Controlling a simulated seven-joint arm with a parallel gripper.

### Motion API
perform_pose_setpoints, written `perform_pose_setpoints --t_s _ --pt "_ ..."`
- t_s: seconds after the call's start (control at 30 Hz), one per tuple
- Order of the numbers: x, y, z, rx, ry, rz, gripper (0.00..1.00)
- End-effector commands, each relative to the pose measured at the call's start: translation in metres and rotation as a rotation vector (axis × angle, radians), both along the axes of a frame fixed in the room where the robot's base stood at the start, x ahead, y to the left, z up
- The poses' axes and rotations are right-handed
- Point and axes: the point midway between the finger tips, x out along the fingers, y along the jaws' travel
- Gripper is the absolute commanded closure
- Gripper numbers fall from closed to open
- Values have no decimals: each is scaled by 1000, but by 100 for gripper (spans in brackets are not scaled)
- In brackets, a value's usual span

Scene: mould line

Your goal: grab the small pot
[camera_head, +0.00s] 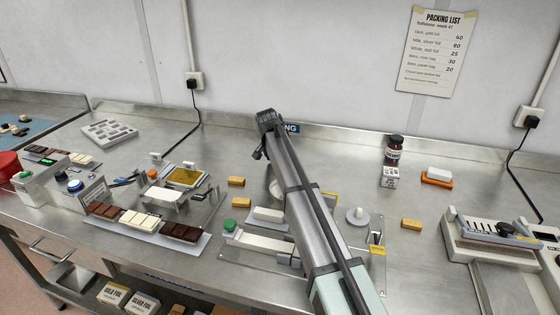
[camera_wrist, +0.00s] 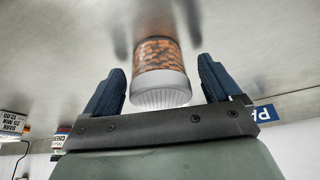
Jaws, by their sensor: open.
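The small pot (camera_wrist: 160,65) shows in the wrist view, with a clear wall, orange-brown pieces inside and a ridged white end towards my gripper. My gripper (camera_wrist: 162,64) is open, with one dark blue finger on each side of the pot. A gap shows between the pot and each finger, and neither finger appears to touch it. How deep the pot sits between the fingers is hard to tell. In the head view my arm reaches over the bench, and the fingers and the pot are hidden behind it.
A dark jar (camera_head: 394,150) and a white labelled box (camera_head: 389,178) stand right of my arm. A blue sign (camera_wrist: 265,113) is at the back edge. A chocolate tray (camera_head: 146,226) lies left. A white knobbed disc (camera_head: 357,216) is close to my arm's right side.

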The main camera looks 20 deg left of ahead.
Motion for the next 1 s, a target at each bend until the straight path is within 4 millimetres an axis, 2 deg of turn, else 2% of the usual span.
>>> perform_pose_setpoints --t_s 0.27,0.87,1.0 --pt "2 -1 -4 0 0 0 9" --pt "2 -1 -3 0 0 0 67" --pt "2 0 -3 0 0 0 69"
